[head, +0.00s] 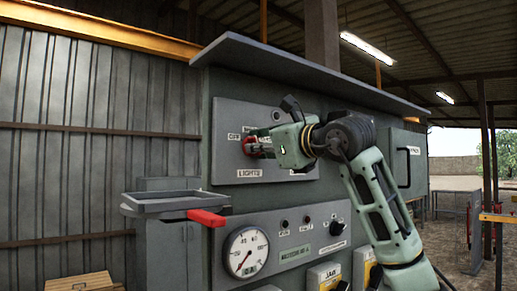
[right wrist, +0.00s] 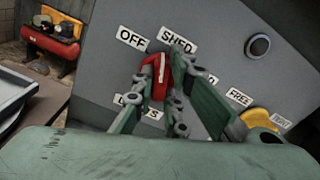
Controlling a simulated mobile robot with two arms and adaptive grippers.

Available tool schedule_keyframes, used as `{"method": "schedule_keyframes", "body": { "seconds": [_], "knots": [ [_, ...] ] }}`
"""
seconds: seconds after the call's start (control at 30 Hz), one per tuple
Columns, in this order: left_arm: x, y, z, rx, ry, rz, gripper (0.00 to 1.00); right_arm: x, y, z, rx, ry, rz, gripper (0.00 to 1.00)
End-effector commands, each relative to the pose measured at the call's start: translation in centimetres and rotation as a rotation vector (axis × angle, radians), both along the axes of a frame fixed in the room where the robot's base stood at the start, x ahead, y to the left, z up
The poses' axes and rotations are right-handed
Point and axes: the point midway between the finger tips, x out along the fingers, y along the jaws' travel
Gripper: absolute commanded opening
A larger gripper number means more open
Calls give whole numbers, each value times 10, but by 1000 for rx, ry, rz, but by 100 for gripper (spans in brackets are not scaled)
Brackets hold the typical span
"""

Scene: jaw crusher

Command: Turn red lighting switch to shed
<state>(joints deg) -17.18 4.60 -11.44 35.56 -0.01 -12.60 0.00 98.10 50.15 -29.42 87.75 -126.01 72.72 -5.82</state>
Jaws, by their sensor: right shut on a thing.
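The red lighting switch (head: 250,148) is on the grey upper panel (head: 228,117) of the green cabinet, above the LIGHTS label (head: 249,173). It also shows in the right wrist view (right wrist: 160,72), with a white mark on it. The mark points up toward the gap between the OFF label (right wrist: 132,39) and the SHED label (right wrist: 178,40). My right gripper (head: 265,144) is shut on the red switch, with a finger on each side of it. The fingers partly hide the switch and the labels below it. My left gripper is not in view.
A yellow switch (right wrist: 262,120) sits near the FREE label (right wrist: 239,97) on the same panel. Below are a round gauge (head: 246,252) and a black knob (head: 337,228). A roof edge (head: 300,68) overhangs the panel.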

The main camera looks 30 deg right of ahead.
Motion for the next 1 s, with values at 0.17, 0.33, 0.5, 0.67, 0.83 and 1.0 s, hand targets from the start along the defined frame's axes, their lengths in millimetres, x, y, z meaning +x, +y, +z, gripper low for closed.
{"method": "schedule_keyframes", "body": {
  "seconds": [0.17, 0.33, 0.5, 0.67, 0.83, 1.0],
  "knots": [
    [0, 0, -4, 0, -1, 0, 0, 1, 1, -1, 143, 13, 1, 0],
    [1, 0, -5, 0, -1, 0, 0, 1, 1, -1, 252, 22, 1, 0],
    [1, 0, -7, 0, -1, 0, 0, 0, 0, -1, 326, 29, 1, 0],
    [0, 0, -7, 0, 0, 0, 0, 0, 0, -1, 363, 32, 0, 0],
    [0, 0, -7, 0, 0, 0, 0, 0, 0, -1, 379, 33, 0, 0],
    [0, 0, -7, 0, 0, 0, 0, 0, 0, -1, 380, 33, 0, 0]
  ]
}}
